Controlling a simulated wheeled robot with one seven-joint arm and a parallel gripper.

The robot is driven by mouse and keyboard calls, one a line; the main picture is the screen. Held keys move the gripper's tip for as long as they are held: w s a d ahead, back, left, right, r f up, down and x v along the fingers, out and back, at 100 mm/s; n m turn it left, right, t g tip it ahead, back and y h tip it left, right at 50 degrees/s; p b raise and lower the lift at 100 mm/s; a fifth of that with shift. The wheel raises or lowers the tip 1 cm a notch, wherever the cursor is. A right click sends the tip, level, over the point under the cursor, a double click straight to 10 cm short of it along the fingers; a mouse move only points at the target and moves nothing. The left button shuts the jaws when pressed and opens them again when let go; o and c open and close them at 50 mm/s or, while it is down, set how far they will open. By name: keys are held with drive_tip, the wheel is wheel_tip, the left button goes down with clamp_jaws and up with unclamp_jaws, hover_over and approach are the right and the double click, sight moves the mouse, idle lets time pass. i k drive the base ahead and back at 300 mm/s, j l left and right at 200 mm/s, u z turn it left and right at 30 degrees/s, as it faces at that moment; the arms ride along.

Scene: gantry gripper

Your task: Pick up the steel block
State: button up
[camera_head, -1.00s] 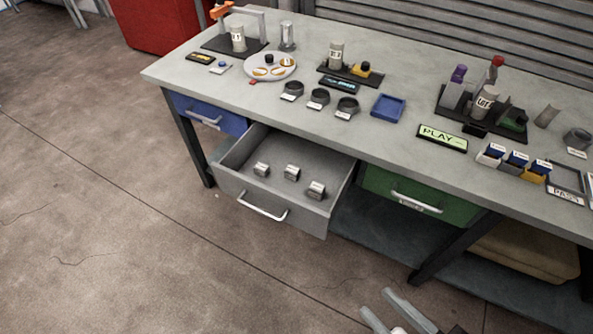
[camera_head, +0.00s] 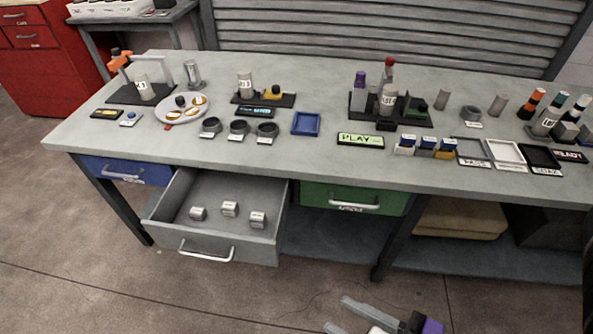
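Three small grey metallic blocks with pale labels lie in the open grey drawer (camera_head: 262,243): a left block (camera_head: 198,213), a middle block (camera_head: 230,208) and a right block (camera_head: 257,219). Their labels are too small to read, so I cannot tell which is the steel block. My gripper (camera_head: 336,312) shows at the bottom edge, right of and nearer than the drawer, well apart from the blocks. Its two fingers are spread with nothing seen between the tips. The rest of it is cut off by the frame.
The workbench (camera_head: 330,170) carries a plate (camera_head: 181,109), black rings, a blue tray (camera_head: 306,124), a PLAY sign (camera_head: 361,141) and labelled cylinders. A blue drawer (camera_head: 130,170) and a green drawer (camera_head: 356,199) are shut. The floor in front is clear.

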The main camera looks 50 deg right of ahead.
sight(258, 220)
drive_tip(key=z, duration=2.55)
drive_tip(key=i+l+z, duration=0.2)
drive_tip(key=l+z, duration=0.15)
drive_tip(key=l, duration=0.3)
drive_tip(key=i+l+z, duration=0.2)
drive_tip(key=k+l, duration=0.05)
